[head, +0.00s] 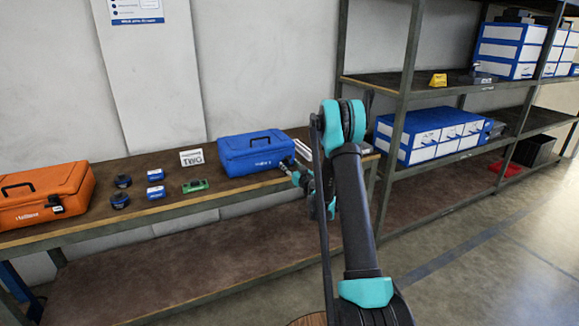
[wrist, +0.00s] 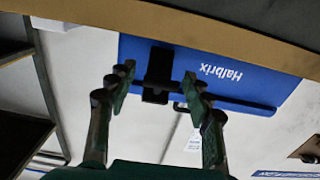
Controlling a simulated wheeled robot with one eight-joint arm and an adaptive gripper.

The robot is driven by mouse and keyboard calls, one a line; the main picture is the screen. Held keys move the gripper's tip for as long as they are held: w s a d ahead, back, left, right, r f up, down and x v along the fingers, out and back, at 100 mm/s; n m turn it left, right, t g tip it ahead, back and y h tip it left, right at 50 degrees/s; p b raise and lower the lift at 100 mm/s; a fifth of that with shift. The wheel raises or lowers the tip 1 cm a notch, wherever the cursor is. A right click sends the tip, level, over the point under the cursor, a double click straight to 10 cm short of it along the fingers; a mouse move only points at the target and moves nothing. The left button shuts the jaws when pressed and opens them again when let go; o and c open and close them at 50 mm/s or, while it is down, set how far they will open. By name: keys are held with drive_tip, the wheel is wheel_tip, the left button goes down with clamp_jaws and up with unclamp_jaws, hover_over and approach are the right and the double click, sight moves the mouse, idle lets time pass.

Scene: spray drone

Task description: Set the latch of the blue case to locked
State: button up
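The blue case (head: 250,153) stands closed on the workbench, with its carry handle on top. In the wrist view, which is upside down, its front (wrist: 225,72) bears the word Halbrix. A black latch (wrist: 158,75) sits on that front beside the word. My gripper (wrist: 157,80) is open, with one fingertip on each side of the latch and a gap to it on both sides. I cannot tell whether the fingers touch the case, nor how the latch is set. In the head view my gripper (head: 290,166) is at the case's front right and hides the latch.
An orange case (head: 45,196) stands at the bench's left end. Between the cases lie small blue and black packs (head: 155,192), a green device (head: 195,186) and a sign reading TWO (head: 192,158). Shelving with blue and white boxes (head: 425,135) stands to the right.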

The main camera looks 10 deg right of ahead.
clamp_jaws()
idle(0.3)
drive_tip(key=shift+r+g, duration=0.25)
drive_tip(key=shift+g, duration=0.05)
drive_tip(key=shift+r+g, duration=0.3)
drive_tip(key=shift+g, duration=0.1)
drive_tip(key=shift+w+a+r+g+h, duration=0.1)
drive_tip(key=shift+w+r+g+h, duration=0.1)
drive_tip(key=shift+r+g+h, duration=0.35)
drive_tip(key=shift+w+a+r+g+h, duration=0.15)
drive_tip(key=shift+r+g, duration=0.15)
drive_tip(key=shift+g, duration=0.45)
drive_tip(key=g, duration=0.1)
drive_tip(key=w+r+g, duration=0.1)
drive_tip(key=shift+r+g+h, duration=0.25)
drive_tip(key=shift+g+h, duration=0.15)
drive_tip(key=shift+w+a+r+g+h, duration=0.15)
drive_tip(key=shift+w+r+g+h, duration=0.3)
drive_tip(key=shift+g, duration=0.65)
drive_tip(key=shift+w, duration=0.1)
drive_tip(key=shift+o, duration=0.5)
unclamp_jaws()
